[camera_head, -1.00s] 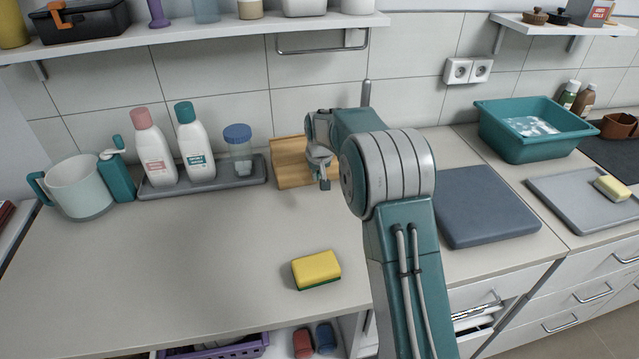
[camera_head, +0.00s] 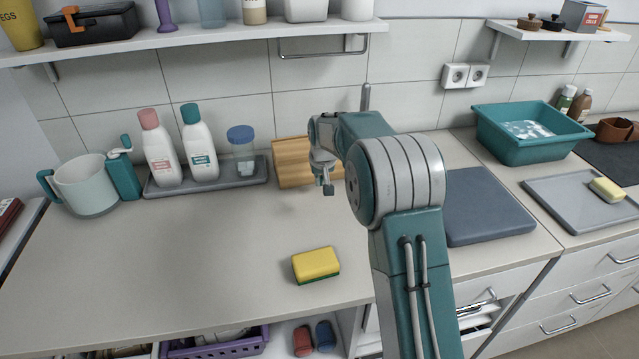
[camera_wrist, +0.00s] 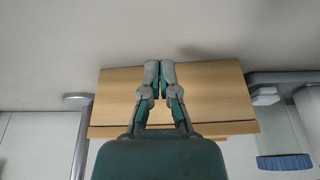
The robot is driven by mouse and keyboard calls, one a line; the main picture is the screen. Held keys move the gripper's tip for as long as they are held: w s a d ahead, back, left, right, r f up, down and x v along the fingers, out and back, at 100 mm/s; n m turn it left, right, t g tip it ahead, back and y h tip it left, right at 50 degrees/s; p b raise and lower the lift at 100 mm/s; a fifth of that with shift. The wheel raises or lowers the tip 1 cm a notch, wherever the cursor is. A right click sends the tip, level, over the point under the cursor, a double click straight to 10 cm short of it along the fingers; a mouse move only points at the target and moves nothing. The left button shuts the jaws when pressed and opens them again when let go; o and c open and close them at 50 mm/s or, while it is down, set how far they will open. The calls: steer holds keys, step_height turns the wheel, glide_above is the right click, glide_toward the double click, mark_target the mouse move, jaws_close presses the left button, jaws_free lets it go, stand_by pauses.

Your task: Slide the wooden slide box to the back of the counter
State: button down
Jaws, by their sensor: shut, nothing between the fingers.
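The wooden slide box (camera_head: 291,163) stands at the back of the counter against or close to the tiled wall, just right of the grey bottle tray. I cannot tell whether it touches the wall. My gripper (camera_head: 328,188) is in front of its right part, above the counter, with its fingers pointing down. In the wrist view the wooden box (camera_wrist: 215,98) lies behind my gripper (camera_wrist: 160,66), whose fingertips are together with nothing between them. My arm hides the box's right end in the head view.
A grey tray (camera_head: 207,185) with two bottles and a blue-lidded jar stands left of the box. A yellow sponge (camera_head: 316,264) lies nearer the front. A dark grey board (camera_head: 487,205) is at right. The counter's middle left is clear.

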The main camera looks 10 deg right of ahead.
steer(key=s+r, duration=1.2)
steer(key=r, duration=0.3)
steer(key=s+t, duration=0.2)
steer(key=s, duration=2.7)
steer(key=shift+s+a+f, duration=0.25)
steer(key=shift+f, duration=0.05)
